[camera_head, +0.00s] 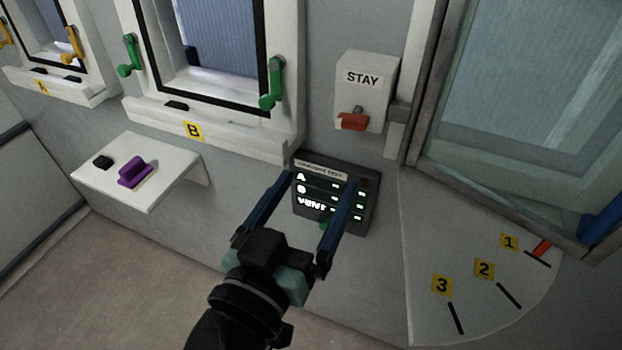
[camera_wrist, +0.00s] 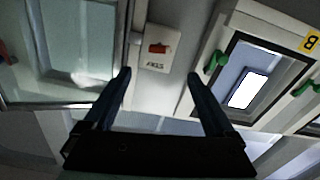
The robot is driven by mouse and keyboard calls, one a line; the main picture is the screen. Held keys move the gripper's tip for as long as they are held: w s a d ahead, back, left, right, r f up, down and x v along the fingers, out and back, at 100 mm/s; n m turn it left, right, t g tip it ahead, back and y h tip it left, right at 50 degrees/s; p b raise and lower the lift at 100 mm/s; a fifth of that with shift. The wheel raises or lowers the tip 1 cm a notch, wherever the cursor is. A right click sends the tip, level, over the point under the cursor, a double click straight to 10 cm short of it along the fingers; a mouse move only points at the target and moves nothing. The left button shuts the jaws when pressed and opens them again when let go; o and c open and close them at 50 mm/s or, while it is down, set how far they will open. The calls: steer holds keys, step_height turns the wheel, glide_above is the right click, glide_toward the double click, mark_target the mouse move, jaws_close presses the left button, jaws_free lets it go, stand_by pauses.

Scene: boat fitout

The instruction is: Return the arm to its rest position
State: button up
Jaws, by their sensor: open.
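My gripper (camera_head: 318,184) is open and empty in the head view, with its two blue fingers spread in front of the dark test panel (camera_head: 366,215). The panel shows lit rows marked A, B and VENT, and the fingers hide parts of it. In the wrist view, the open fingers of my gripper (camera_wrist: 160,80) have nothing between them. That view is upside down, with the STAY box (camera_wrist: 161,60) beyond the fingertips.
Window B (camera_head: 215,45) with green handles is above left. The STAY box (camera_head: 363,77) with a red lever is above right. A white shelf (camera_head: 150,200) holds a purple item (camera_head: 135,172). A hinged glazed panel (camera_head: 530,90) and numbered plate (camera_head: 430,230) stand at right.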

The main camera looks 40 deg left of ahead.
steer(key=shift+r, duration=0.1)
steer(key=w+d+r+m+t+h+p, duration=0.1)
steer(key=w+d+r+t+p, duration=0.3)
steer(key=r, duration=0.7)
steer(key=w+d+r+m+t+h, duration=0.1)
steer(key=w+d+r+m, duration=0.3)
steer(key=r, duration=0.6)
steer(key=s+d+r+t+h+p, duration=0.1)
steer(key=s+d+r+t, duration=0.1)
steer(key=d+r, duration=0.3)
steer(key=s+d+r+t+h+p, duration=0.1)
steer(key=s+d+r+t, duration=0.2)
steer(key=r, duration=1)
steer(key=d, duration=0.3)
steer(key=shift+s+r+h, duration=0.2)
steer(key=shift+r+h, duration=0.05)
steer(key=shift+h, duration=0.05)
steer(key=shift+d, duration=0.1)
